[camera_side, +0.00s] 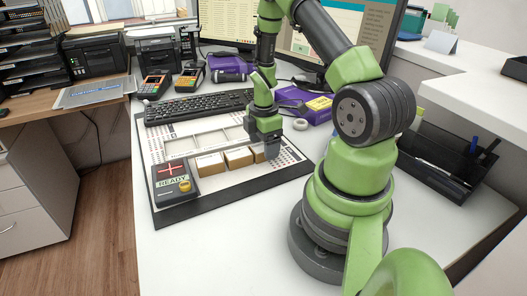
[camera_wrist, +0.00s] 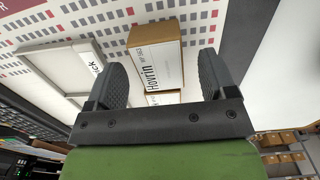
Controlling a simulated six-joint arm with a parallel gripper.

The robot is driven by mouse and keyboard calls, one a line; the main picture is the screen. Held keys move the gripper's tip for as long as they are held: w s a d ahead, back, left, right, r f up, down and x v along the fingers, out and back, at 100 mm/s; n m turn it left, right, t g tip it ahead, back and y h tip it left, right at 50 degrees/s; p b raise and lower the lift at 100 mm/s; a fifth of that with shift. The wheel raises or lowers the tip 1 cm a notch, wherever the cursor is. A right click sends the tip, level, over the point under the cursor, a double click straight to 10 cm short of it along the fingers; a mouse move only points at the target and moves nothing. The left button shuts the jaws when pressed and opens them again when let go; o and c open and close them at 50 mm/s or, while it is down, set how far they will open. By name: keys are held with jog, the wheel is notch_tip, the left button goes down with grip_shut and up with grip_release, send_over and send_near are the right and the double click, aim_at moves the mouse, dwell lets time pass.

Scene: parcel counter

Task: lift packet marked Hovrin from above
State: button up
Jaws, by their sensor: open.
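The packet marked Hovrin (camera_wrist: 155,58) shows in the wrist view as a brown box with a white label, extending ahead of the gap between my fingers. My gripper (camera_wrist: 163,78) is open, one finger on each side of the line of the packet. No contact is visible. In the side view my gripper (camera_side: 268,150) points down at the right end of a row of small brown packets (camera_side: 239,157) and partly hides the rightmost one (camera_side: 258,154). Their markings cannot be read there. Below the Hovrin label, part of another labelled brown box (camera_wrist: 163,97) shows, mostly hidden by my gripper.
The packets stand on a printed board (camera_side: 225,187) with a pale framed tray (camera_side: 195,143) behind them. A dark control box (camera_side: 172,181) marked READY sits at the board's left. A keyboard (camera_side: 195,107) lies behind, and a purple item (camera_side: 300,100) lies behind right.

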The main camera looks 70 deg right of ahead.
jog(key=shift+f, duration=0.85)
jog(key=shift+c, duration=0.4)
jog(key=c, duration=1)
jog(key=shift+o, duration=0.2)
